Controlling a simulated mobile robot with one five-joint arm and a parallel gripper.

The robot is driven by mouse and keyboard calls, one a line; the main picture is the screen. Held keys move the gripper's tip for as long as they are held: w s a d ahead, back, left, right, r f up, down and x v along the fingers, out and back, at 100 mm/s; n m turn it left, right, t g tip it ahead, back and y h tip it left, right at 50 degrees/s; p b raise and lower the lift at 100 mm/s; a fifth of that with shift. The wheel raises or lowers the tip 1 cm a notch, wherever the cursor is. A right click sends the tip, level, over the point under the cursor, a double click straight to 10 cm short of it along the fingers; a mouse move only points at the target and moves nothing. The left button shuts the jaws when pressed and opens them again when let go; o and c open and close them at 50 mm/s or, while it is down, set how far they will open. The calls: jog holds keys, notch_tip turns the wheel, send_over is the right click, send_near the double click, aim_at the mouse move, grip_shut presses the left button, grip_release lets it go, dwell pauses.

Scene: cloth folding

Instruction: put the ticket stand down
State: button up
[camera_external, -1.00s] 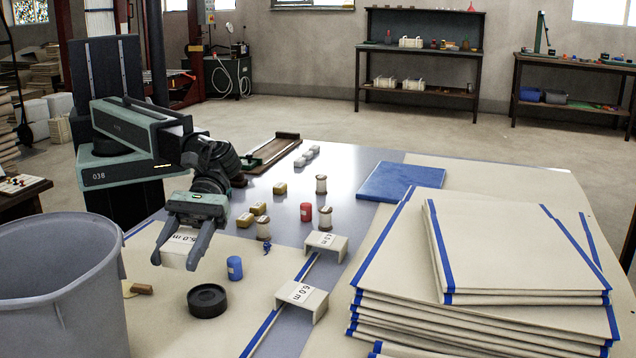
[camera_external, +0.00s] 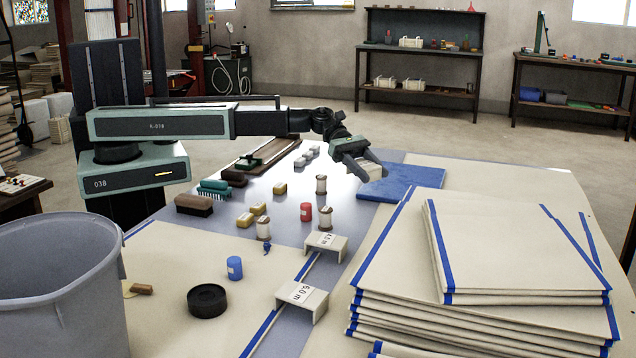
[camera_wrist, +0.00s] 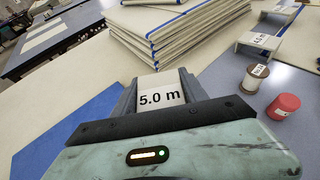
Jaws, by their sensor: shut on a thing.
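My gripper (camera_external: 367,172) is shut on a white ticket stand. In the wrist view the ticket stand (camera_wrist: 161,92) shows its face marked 5.0 m between the two fingers. In the external view it is held in the air near the blue pad (camera_external: 415,178), partly hidden by the fingers. The blue pad also lies to the left of the gripper in the wrist view (camera_wrist: 62,130). Two other ticket stands rest on the table: one marked 6.0 m (camera_external: 302,296) and one whose label is harder to read (camera_external: 326,243).
A tall stack of folded cloths (camera_external: 500,260) fills the right of the table. Thread spools, a red jar (camera_external: 306,211), a blue jar (camera_external: 235,268), wax blocks and brushes (camera_external: 194,204) stand in the middle. A grey bin (camera_external: 60,290) is front left.

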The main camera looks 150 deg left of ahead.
jog(key=s+a+n+y, duration=0.1)
jog(key=s+a, duration=0.2)
jog(key=s, duration=0.2)
jog(key=s+a+n+y, duration=0.1)
jog(key=s+a, duration=0.2)
jog(key=s, duration=0.2)
jog(key=s+a+y, duration=0.1)
jog(key=s+a, duration=0.3)
jog(key=s, duration=0.1)
jog(key=shift+s+f+n+g+b, duration=0.2)
jog(key=shift+f+n+g+b, duration=0.1)
jog(key=shift+f+n+g, duration=0.1)
jog(key=b, duration=0.2)
send_over(422, 177)
jog(key=shift+f, duration=0.75)
notch_tip(422, 177, down, 4)
jog(key=b, duration=0.3)
jog(key=shift+r, duration=0.25)
jog(key=shift+f, duration=0.15)
jog(key=o, duration=1.4)
jog(key=shift+o, duration=0.2)
